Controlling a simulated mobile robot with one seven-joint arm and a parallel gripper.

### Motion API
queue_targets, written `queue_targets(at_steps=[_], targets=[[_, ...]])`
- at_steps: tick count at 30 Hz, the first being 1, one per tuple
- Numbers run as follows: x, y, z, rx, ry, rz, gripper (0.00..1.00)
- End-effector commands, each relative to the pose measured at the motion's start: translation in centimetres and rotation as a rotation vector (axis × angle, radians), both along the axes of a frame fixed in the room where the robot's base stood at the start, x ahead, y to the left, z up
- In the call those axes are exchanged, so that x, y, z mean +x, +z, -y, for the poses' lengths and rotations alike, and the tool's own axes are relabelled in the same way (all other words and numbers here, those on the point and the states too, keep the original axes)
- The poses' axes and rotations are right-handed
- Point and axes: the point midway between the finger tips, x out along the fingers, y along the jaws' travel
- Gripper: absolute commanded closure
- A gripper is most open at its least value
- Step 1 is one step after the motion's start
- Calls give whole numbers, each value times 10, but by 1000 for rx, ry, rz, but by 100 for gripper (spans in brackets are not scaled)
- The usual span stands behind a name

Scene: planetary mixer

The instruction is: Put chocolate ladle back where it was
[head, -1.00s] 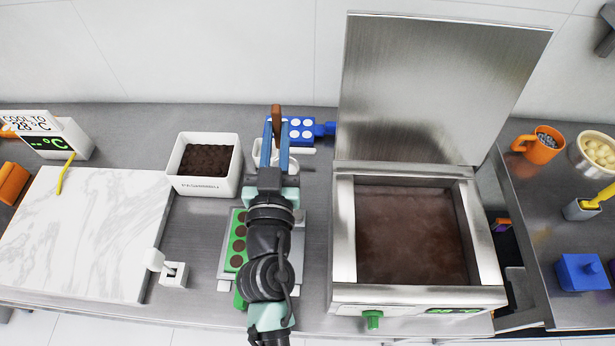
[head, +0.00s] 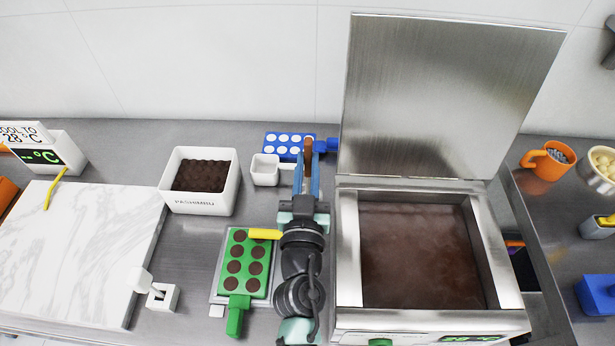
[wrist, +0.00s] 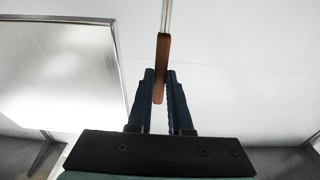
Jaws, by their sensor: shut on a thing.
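My gripper (head: 307,158) is shut on the brown handle of the chocolate ladle (head: 308,148), just left of the chocolate melter (head: 347,245). In the wrist view my gripper (wrist: 160,76) grips the lower part of the brown ladle handle (wrist: 162,62), and a thin metal shaft runs up from it out of the picture. The ladle's bowl is not visible in either view. The melter stands with its lid (head: 440,100) raised and brown chocolate inside.
Left of my arm lie a green mould (head: 227,262) with brown rounds and a yellow-handled thing (head: 265,234). Behind are a small white cup (head: 265,172) and a blue mould (head: 275,140). A white box (head: 200,205) of chocolate and a marble slab (head: 75,255) stand further left.

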Motion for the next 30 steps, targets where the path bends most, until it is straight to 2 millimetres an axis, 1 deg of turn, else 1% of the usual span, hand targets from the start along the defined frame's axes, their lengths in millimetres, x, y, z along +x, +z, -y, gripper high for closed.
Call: queue_targets(at_steps=[1,3,12,17,18,22,30], targets=[[0,-11,0,1,0,1,100],[0,-14,0,0,1,1,100],[0,-13,0,1,1,1,100],[0,-18,0,0,0,1,100],[0,-17,0,0,0,0,75],[0,-17,0,0,0,0,52],[0,-16,0,0,0,0,52]])
